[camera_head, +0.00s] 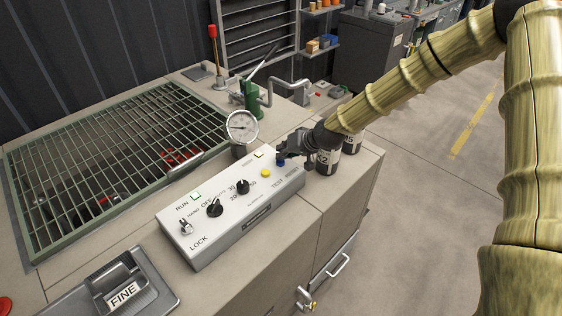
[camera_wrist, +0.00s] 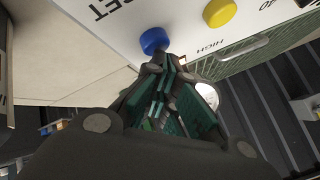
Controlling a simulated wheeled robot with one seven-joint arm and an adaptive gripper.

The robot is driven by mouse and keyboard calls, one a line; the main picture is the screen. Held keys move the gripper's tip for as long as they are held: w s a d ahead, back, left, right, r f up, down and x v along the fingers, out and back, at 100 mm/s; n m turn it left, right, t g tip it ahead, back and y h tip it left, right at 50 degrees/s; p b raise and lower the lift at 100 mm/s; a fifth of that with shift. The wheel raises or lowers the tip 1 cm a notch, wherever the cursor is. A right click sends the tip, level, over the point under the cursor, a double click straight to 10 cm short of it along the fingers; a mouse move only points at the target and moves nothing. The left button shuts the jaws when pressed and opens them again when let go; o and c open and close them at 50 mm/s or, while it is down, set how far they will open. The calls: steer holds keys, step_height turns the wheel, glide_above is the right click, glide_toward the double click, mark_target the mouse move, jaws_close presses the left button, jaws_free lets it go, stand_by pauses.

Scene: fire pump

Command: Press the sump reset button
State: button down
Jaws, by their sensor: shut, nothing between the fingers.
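The white control box (camera_head: 235,213) sits on the beige counter, with RUN, LOCK, TEST and RESET lettering. The blue button (camera_head: 281,163) is at its right end, partly hidden by my gripper (camera_head: 284,155) in the head view. In the wrist view the blue button (camera_wrist: 154,40) is beside the partly cut-off RESET lettering. My gripper (camera_wrist: 163,66) is shut and empty, its tips right at the blue button's edge. I cannot tell whether they touch it. The yellow button (camera_head: 265,173) is beside the blue one, and also shows in the wrist view (camera_wrist: 220,12).
Dark knobs (camera_head: 215,208) and a toggle switch (camera_head: 186,226) are on the box. A round gauge (camera_head: 242,127) and a green grating (camera_head: 110,160) lie behind and left. Dark labelled containers (camera_head: 327,162) stand right beside my wrist. Floor at right is open.

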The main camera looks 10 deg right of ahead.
steer(key=shift+f, duration=0.4)
stand_by(0.4)
stand_by(0.4)
steer(key=shift+r, duration=0.95)
steer(key=shift+r+p, duration=0.1)
steer(key=shift+p, duration=0.25)
steer(key=shift+r+p, duration=1.3)
steer(key=shift+r, duration=1.1)
